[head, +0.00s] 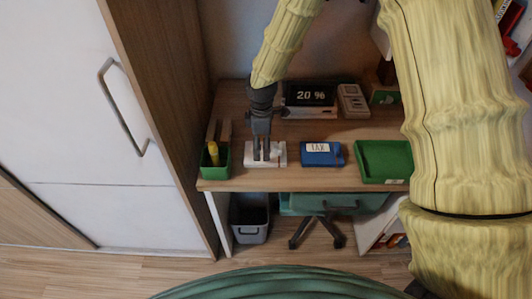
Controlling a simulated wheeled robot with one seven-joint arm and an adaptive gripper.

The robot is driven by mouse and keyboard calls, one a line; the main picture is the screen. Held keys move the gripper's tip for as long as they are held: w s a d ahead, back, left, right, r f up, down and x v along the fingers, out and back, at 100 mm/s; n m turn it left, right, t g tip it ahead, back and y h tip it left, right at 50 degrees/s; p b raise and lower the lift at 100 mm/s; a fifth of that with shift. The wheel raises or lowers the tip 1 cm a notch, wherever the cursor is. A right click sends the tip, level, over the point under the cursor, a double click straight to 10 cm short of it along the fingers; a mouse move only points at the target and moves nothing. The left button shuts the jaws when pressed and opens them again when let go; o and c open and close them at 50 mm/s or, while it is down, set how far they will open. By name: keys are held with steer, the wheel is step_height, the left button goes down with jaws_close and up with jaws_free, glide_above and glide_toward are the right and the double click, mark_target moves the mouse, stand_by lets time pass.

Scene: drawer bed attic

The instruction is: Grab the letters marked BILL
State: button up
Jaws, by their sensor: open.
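A small white stack of what look like letters (252,160) lies on the wooden desk, left of a blue bundle (320,158) labelled TAX. My gripper (266,157) points down over the white stack. Its two dark fingers are a little apart and cover the stack's middle. Any marking on the white stack is hidden or too small to read, so I cannot see the word BILL. I cannot tell whether the fingertips touch the stack.
A green cup (222,166) with a yellow item stands left of the stack. A green tray (383,163) lies at right. Behind are a clock (309,94) and a pale device (352,101). Below are a grey bin (250,224) and a chair (320,203); a white cabinet (80,100) stands left.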

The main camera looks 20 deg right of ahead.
steer(key=shift+d+f, duration=0.2)
steer(key=shift+f, duration=1.65)
steer(key=c, duration=1.1)
